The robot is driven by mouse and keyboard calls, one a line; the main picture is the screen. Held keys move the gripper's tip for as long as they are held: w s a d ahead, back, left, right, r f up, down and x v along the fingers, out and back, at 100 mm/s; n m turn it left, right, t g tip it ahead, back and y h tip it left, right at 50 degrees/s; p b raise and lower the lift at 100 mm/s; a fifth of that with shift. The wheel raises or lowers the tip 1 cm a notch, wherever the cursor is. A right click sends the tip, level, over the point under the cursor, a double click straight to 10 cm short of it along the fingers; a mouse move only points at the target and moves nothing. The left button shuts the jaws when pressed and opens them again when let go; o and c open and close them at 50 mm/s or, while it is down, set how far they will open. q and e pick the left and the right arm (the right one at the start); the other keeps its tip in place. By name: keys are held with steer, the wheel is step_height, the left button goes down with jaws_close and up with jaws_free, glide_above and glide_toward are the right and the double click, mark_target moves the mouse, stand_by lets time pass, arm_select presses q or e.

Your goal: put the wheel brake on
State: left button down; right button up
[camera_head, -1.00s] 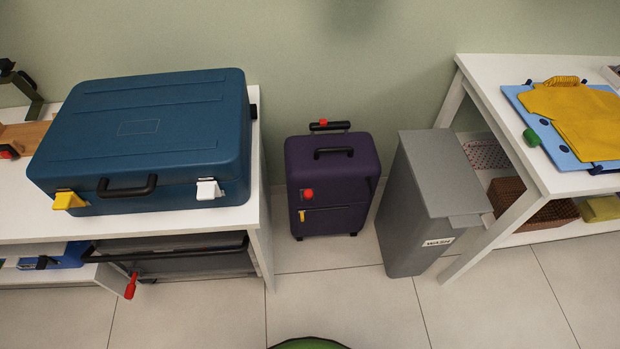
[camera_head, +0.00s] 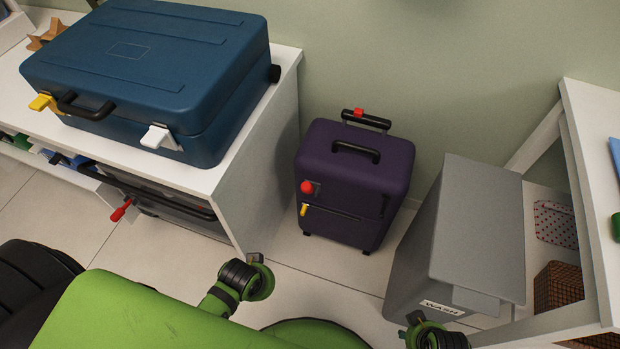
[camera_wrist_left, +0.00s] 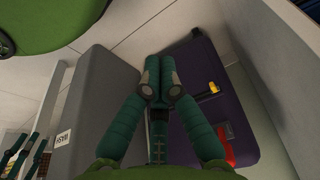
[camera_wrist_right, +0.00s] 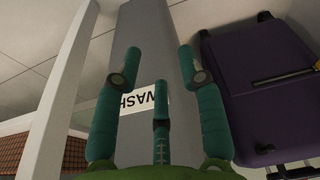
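The purple wheeled suitcase (camera_head: 352,165) stands upright on the floor between the white bench and the grey bin. Its front has a red round knob (camera_head: 307,187) and a small yellow lever (camera_head: 304,210); I cannot tell which part is the brake. My left gripper (camera_wrist_left: 160,68) looks shut and empty, in front of the suitcase and apart from it. The left wrist view shows the suitcase (camera_wrist_left: 240,110), yellow lever (camera_wrist_left: 214,87) and a red part (camera_wrist_left: 229,150). My right gripper (camera_wrist_right: 160,75) is open and empty in front of the bin. Its fingers are barely visible in the head view.
The grey bin (camera_head: 470,220), labelled WASH, stands close to the suitcase's right. The white bench (camera_head: 262,150) with a blue case (camera_head: 150,75) is at left, and a red handle (camera_head: 121,211) sticks out below. A white table (camera_head: 590,140) is at right.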

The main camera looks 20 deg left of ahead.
arm_select(q)
steer(key=w+d+r+b, duration=0.2)
steer(key=w+r+b, duration=0.1)
steer(key=w+r, duration=0.15)
steer(key=n+b, duration=0.3)
steer(key=n, duration=0.1)
glide_toward(307, 171)
steer(key=f, duration=0.2)
steer(key=f+b, duration=0.1)
steer(key=f, duration=0.1)
steer(key=f+b, duration=0.1)
steer(key=f, duration=0.1)
steer(key=shift+d, duration=0.4)
steer(key=shift+w+f+b, duration=0.15)
steer(key=shift+f+b, duration=0.2)
arm_select(e)
step_height(307, 171, down, 14)
steer(key=s, duration=0.1)
steer(key=shift+s+d, duration=0.15)
steer(key=shift+s, duration=0.1)
arm_select(q)
steer(key=shift+r, duration=0.1)
arm_select(e)
steer(key=shift+s, duration=0.1)
